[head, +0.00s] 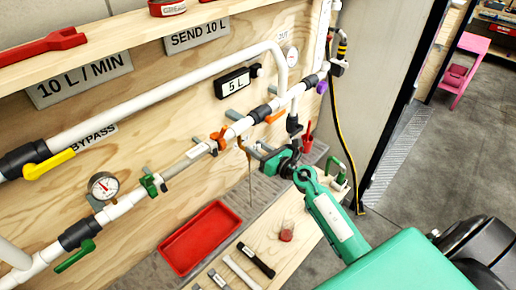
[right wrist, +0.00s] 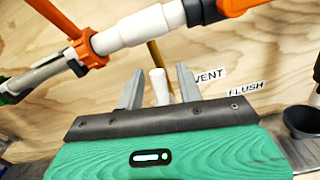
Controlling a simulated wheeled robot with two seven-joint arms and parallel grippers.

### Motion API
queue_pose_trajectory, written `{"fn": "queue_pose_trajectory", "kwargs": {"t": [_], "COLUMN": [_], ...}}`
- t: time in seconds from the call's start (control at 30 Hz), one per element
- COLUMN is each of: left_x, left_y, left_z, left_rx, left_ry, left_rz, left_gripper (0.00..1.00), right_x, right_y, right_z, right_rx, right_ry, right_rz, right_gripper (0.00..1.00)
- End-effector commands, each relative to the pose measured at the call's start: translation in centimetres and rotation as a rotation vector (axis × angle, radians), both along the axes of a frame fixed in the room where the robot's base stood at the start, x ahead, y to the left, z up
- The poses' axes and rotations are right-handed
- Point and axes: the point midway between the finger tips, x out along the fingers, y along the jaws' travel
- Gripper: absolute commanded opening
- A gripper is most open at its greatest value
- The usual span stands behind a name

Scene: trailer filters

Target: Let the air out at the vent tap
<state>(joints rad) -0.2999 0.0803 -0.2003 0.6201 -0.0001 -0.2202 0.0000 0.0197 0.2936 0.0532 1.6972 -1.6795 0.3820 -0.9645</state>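My right gripper (head: 257,152) reaches in from the right to the plywood board, just below the white pipe run. In the right wrist view its two fingers (right wrist: 158,72) stand apart. A small white piece (right wrist: 160,86) on a brass-coloured stem (right wrist: 153,52) shows between them, with gaps on both sides. It may be the vent tap; I cannot tell for sure. The VENT label (right wrist: 209,77) is on the board just right of the fingers. In the head view a thin brass tube (head: 249,182) hangs below the pipe. My left gripper is not in view.
An orange lever (head: 275,117) and an orange clip (head: 218,138) sit on the pipe above. The FLUSH label (right wrist: 246,88) is right of VENT. Below are a red tray (head: 200,237), a small cup (head: 287,231) and several loose parts on the bench. A gauge (head: 103,185) is at left.

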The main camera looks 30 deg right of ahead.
Motion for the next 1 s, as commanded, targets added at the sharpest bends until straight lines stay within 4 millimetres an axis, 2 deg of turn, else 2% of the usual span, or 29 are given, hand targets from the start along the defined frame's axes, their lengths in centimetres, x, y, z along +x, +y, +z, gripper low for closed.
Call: {"fn": "queue_pose_trajectory", "kwargs": {"t": [0.07,0.2,0.27,0.67,1.0], "left_x": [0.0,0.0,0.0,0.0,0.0], "left_y": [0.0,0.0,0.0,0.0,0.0], "left_z": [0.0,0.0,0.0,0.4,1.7], "left_rx": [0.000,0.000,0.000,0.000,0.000], "left_ry": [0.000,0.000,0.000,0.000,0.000], "left_rz": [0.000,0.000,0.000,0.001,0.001], "left_gripper": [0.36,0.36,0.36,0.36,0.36], "right_x": [0.0,0.0,0.0,0.0,0.3], "right_y": [0.0,0.0,0.0,-0.2,-1.1], "right_z": [0.0,0.0,0.0,0.1,-0.1], "right_rx": [0.000,0.000,0.000,0.051,0.280], "right_ry": [0.000,0.000,0.000,0.018,0.099], "right_rz": [0.000,0.000,0.000,0.000,-0.002], "right_gripper": [0.36,0.09,0.00,0.00,0.00]}}
